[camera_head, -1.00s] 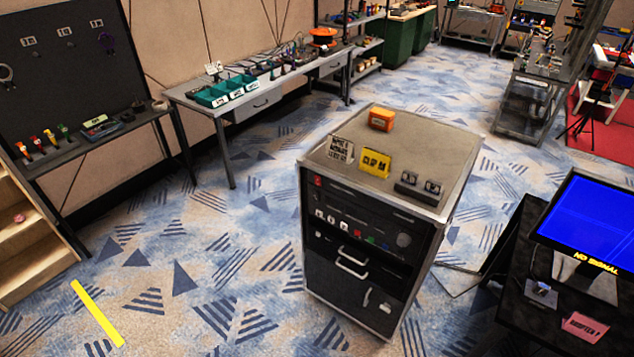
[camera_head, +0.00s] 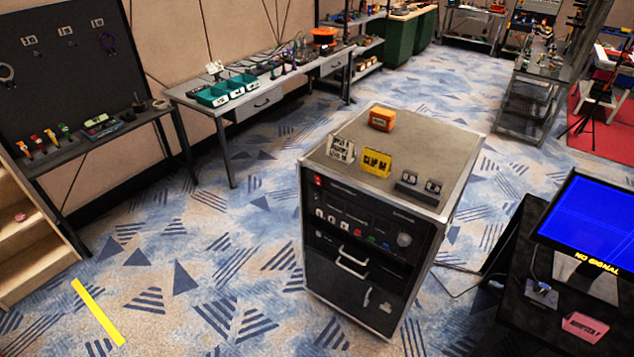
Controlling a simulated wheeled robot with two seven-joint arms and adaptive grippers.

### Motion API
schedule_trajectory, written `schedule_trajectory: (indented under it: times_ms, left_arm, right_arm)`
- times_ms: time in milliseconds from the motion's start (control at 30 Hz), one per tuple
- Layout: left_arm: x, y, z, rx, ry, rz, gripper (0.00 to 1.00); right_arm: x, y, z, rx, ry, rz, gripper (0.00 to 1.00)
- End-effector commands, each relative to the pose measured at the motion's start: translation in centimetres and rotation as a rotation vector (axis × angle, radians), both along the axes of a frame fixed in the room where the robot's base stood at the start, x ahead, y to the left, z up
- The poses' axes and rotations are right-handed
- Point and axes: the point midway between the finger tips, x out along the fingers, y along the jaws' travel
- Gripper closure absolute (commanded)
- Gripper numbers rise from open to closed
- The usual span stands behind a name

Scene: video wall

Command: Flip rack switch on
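A black rack cabinet (camera_head: 385,215) with metal edges stands on the carpet in the middle of the view, its front panel facing me. A small red switch (camera_head: 318,181) sits at the upper left of the front panel. It is too small to tell whether it is on or off. Below it are a row of small white, red, green and blue controls (camera_head: 345,227) and a round grey knob (camera_head: 404,240). Neither of my grippers is in view.
An orange box (camera_head: 382,119), a yellow sign (camera_head: 376,162), a white sign (camera_head: 341,149) and a small black device (camera_head: 418,187) stand on the rack top. A monitor (camera_head: 590,227) reading "NO SIGNAL" stands on a black table at right. Carpet left of the rack is open.

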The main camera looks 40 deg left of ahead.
Motion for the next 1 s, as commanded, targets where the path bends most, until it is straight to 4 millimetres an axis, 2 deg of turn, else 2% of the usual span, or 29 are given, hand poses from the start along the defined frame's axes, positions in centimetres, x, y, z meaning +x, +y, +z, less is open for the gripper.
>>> schedule_trajectory:
  times_ms: [300, 1000]
  left_arm:
    - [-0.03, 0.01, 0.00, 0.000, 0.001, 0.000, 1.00]
    - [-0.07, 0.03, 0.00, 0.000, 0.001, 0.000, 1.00]
  right_arm:
    - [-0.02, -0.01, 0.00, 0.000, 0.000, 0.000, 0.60]
    - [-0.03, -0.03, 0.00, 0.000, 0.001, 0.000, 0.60]
